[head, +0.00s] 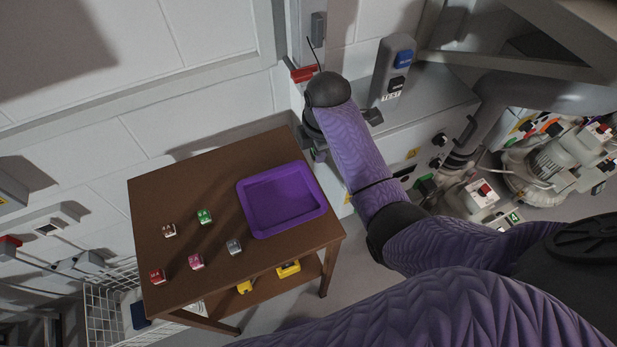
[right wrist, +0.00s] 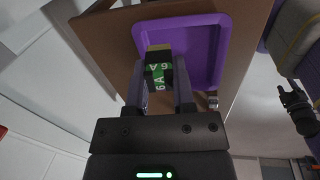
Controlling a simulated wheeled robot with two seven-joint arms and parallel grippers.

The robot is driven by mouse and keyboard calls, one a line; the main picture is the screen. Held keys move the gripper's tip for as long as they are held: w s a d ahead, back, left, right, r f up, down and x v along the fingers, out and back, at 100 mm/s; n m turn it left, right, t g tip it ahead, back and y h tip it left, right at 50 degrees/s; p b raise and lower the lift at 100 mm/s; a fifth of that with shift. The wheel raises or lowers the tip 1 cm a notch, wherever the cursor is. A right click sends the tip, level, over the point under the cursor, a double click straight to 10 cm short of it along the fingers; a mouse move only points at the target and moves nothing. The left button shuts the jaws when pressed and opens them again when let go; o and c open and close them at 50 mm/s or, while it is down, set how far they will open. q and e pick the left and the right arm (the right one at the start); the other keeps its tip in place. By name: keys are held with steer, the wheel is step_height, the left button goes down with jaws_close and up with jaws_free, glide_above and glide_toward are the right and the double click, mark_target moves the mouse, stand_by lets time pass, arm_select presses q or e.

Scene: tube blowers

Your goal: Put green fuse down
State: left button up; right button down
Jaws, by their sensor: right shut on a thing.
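My right gripper (right wrist: 159,90) is shut on a green fuse (right wrist: 160,70) with white "6A" marks, held between its two fingers. In the right wrist view the fuse overlaps the near-left part of the purple tray (right wrist: 224,40); its height above the tray cannot be told. In the head view my right arm reaches past the tray (head: 318,207) near the table's back right corner, and the held fuse is hidden there. Another green fuse (head: 204,216) stands on the brown table (head: 160,195). My left gripper is not in view.
Brown (head: 169,230), red (head: 157,276), pink (head: 196,261) and grey (head: 235,247) fuses stand left of the tray. Yellow items (head: 288,269) lie on the lower shelf. A wall panel and a switch box (head: 393,68) are behind my right arm. The tray looks empty.

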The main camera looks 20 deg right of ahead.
mark_target(296, 195)
steer(key=a+n+g, duration=0.2)
steer(key=a+n, duration=0.3)
steer(key=f+b, duration=0.1)
steer(key=f, duration=0.2)
steer(key=f+b, duration=0.2)
steer(key=f, duration=0.2)
steer(key=f+b, duration=0.2)
steer(key=f, duration=0.1)
steer(key=shift+s+a+f, duration=0.2)
steer(key=shift+s+f, duration=0.1)
steer(key=shift+s, duration=0.05)
steer(key=shift+r, duration=0.2)
steer(key=shift+c, duration=2.3)
jaws_free()
steer(key=shift+f, duration=0.1)
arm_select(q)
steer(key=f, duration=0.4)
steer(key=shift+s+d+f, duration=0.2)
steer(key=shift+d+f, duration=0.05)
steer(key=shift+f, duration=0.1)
